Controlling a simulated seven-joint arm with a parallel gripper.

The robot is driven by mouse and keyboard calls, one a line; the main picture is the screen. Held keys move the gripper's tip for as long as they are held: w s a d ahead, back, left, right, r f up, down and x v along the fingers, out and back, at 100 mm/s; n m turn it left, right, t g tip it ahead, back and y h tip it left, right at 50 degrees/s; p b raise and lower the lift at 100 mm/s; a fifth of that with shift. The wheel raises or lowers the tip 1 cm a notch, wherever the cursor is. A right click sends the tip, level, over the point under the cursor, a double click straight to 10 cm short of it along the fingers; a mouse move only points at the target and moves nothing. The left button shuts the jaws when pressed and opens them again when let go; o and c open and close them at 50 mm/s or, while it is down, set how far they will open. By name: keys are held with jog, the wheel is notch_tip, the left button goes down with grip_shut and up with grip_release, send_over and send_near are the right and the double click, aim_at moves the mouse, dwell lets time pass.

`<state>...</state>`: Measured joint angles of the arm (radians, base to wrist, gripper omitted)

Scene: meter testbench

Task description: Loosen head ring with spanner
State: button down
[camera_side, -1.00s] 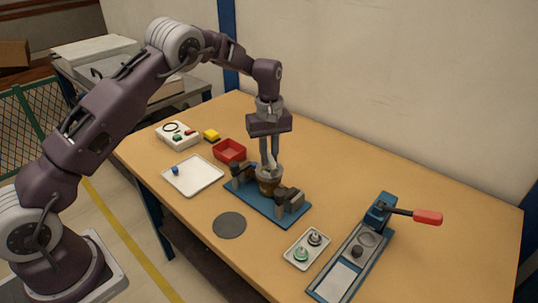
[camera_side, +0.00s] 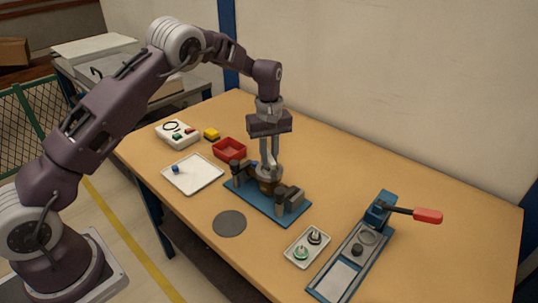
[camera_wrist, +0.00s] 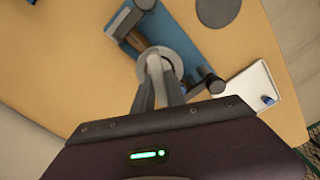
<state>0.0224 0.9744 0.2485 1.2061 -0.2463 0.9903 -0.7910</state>
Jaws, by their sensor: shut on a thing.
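My gripper (camera_side: 269,166) points straight down over the blue fixture (camera_side: 262,207) in the side view. Its fingers are shut on a grey ring-shaped tool, which I take to be the spanner (camera_side: 266,173). In the wrist view the pale round edge of the spanner (camera_wrist: 178,59) shows around the fingertips. The spanner sits at the top of a brass-brown meter body (camera_side: 268,187), which stands between the dark clamp blocks of the fixture. The head ring is hidden by the spanner and fingers, so I cannot tell how they engage.
A red bin (camera_side: 229,149) and a white tray (camera_side: 193,174) with a blue knob stand left of the fixture. A dark round pad (camera_side: 229,223) lies in front. A small parts tray (camera_side: 307,247) and a red-handled press (camera_side: 380,215) stand right. The back right table is clear.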

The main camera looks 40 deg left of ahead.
jog(key=shift+f, duration=0.45)
dwell(0.5)
